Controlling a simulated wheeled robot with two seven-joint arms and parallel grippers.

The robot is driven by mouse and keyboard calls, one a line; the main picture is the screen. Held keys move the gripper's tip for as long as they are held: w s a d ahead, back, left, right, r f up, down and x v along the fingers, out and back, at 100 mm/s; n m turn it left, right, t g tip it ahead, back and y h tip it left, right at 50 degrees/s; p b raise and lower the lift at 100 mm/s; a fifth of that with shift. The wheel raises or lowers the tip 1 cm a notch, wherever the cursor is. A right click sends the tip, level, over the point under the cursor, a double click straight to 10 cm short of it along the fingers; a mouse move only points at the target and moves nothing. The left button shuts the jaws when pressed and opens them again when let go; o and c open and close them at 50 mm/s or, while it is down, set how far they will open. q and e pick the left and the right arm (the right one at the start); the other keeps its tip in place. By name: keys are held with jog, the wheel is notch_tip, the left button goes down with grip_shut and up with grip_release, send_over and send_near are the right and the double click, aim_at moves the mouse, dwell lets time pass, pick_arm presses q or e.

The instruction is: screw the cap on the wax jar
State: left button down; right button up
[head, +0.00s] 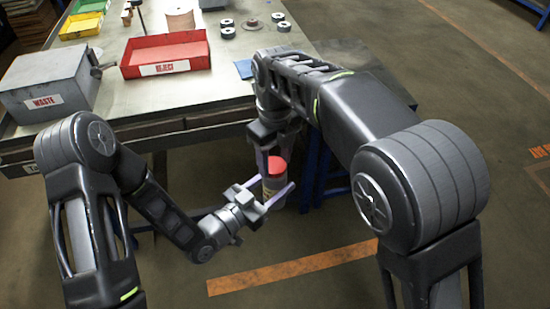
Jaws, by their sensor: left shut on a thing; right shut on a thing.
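The wax jar (273,186) is a small upright container with a pale label, held in the air off the table's front edge. Its red cap (277,166) sits at the jar's top; I cannot tell whether the threads are engaged. My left gripper (273,191) comes from the lower left and is shut on the jar body, one finger on each side. My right gripper (269,163) reaches down from above and is shut on the red cap; one finger shows at the cap's left and the other is mostly hidden.
The table (215,105) lies behind the jar. On it are a red reject tray (165,52), a grey waste bin (50,85), yellow (82,26) and green bins, several flap discs (228,30) and a blue pad (244,69). The floor in front is clear.

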jog(key=m, duration=0.2)
jog(key=shift+s+f+m, duration=0.1)
jog(key=shift+f+m, duration=0.15)
jog(key=shift+m, duration=0.55)
jog(key=shift+r+m, duration=0.3)
jog(key=shift+m, duration=0.2)
jog(key=o, duration=1.3)
jog(key=shift+r, duration=0.1)
